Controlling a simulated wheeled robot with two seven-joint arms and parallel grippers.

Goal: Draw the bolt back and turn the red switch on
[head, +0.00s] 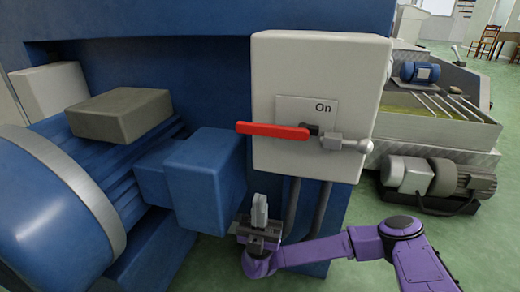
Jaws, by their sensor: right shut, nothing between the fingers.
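A pale switch box (285,70) stands in the middle of the head view, with a plate marked "On" near its centre. The red switch (272,130) is a bar handle lying level across the box front, pointing left, with the "On" mark above its right end. A metal bolt (345,143) with a round knob sits at its right, close to the handle's pivot. I cannot tell whether the bolt's tip engages the handle. My purple right arm's gripper (259,208) is shut and empty, below the box and apart from the switch and bolt. My left gripper is out of view.
A blue motor housing (55,200) and blue block (205,180) fill the left side. Conduits (318,208) run down under the box. At the right are a pump motor (455,180) and a trough machine (440,110). Green floor is open at lower right.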

